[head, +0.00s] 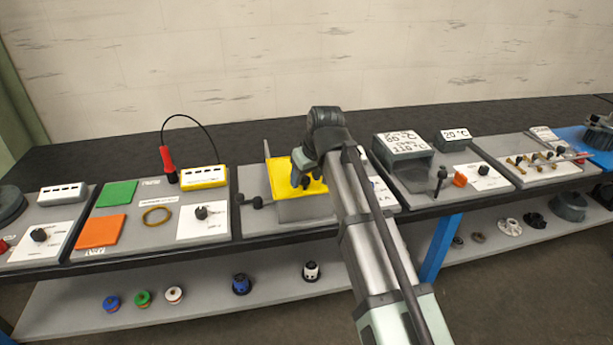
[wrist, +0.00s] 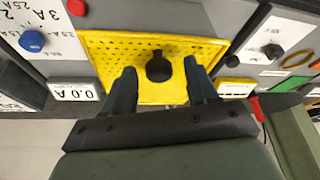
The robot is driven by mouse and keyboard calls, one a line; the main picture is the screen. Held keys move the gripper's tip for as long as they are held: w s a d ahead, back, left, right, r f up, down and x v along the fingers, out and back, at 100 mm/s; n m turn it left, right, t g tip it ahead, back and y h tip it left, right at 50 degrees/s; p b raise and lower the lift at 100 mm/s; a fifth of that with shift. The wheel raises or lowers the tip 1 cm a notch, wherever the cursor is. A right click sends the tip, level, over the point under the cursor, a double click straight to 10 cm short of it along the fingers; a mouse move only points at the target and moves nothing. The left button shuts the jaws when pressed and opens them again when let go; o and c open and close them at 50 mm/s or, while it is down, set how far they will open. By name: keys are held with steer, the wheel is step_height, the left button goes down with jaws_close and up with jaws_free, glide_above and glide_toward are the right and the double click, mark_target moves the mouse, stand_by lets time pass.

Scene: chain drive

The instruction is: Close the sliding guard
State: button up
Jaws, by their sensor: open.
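The sliding guard (head: 286,205) is a yellow panel on a grey station near the middle of the bench. In the wrist view the guard (wrist: 110,60) is perforated and has a round black knob (wrist: 158,66). My gripper (head: 302,182) is over the guard, and my arm hides part of the station. In the wrist view the fingers of my gripper (wrist: 159,78) are open, one on each side of the knob. Whether either finger touches the knob or guard cannot be told.
A black-knobbed rod (head: 250,201) sits left of the guard. A grey box with temperature labels (head: 402,146) stands to the right. In the wrist view, a blue dial (wrist: 32,41) and a red button (wrist: 76,7) are beside the guard. Other stations line the bench on both sides.

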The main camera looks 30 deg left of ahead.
steer(key=v, duration=1.3)
steer(key=shift+d+r, duration=0.2)
steer(key=shift+r, duration=0.15)
steer(key=shift+s, duration=0.1)
